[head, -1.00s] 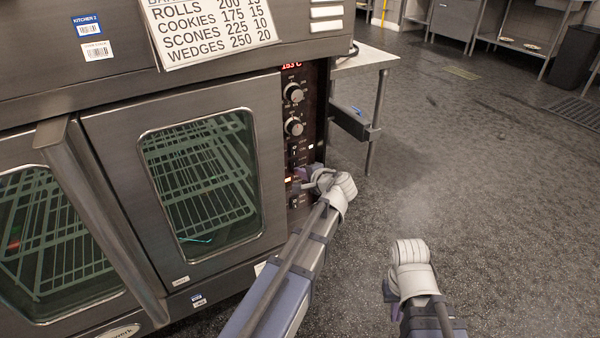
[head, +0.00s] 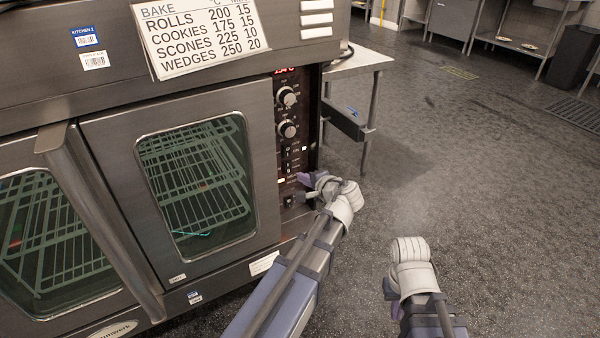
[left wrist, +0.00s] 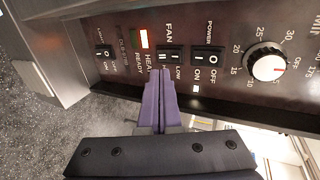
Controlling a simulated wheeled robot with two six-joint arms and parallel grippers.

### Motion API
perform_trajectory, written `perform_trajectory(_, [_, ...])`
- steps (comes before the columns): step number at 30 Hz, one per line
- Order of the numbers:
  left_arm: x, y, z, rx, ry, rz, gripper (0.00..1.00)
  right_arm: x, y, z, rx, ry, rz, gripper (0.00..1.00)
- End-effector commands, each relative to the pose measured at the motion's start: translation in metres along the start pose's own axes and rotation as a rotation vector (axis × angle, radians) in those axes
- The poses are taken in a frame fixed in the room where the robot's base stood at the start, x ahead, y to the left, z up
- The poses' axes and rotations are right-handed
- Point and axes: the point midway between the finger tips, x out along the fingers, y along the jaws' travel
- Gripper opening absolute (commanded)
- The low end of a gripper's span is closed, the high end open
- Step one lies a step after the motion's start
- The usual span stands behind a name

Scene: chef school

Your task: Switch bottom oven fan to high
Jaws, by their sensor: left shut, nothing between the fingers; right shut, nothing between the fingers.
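The oven's dark control panel (head: 296,130) runs down the right of the oven. Its fan switch (left wrist: 170,56) is a black rocker with a "LOW" label by its right half in the left wrist view. The label by its left half is hidden, and which side is pressed is unclear. My left gripper (head: 302,177) is shut and empty. In the left wrist view its purple fingertips (left wrist: 158,72) are in front of the switch's left half; I cannot tell whether they touch.
The power switch (left wrist: 207,58) and a knob (left wrist: 266,64) are to the right of the fan switch in the left wrist view. A lit heat indicator (left wrist: 144,39) and the light switch (left wrist: 104,52) are left. A steel table (head: 365,60) stands beside the oven. The floor is open.

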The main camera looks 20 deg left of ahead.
Motion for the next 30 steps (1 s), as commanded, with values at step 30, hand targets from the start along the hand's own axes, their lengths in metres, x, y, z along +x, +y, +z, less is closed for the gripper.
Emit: perform_trajectory(30, [-0.073,0.003,0.0,0.0,0.001,0.001,0.0,-0.026,0.003,0.001,-0.007,0.0,0.0,0.0])
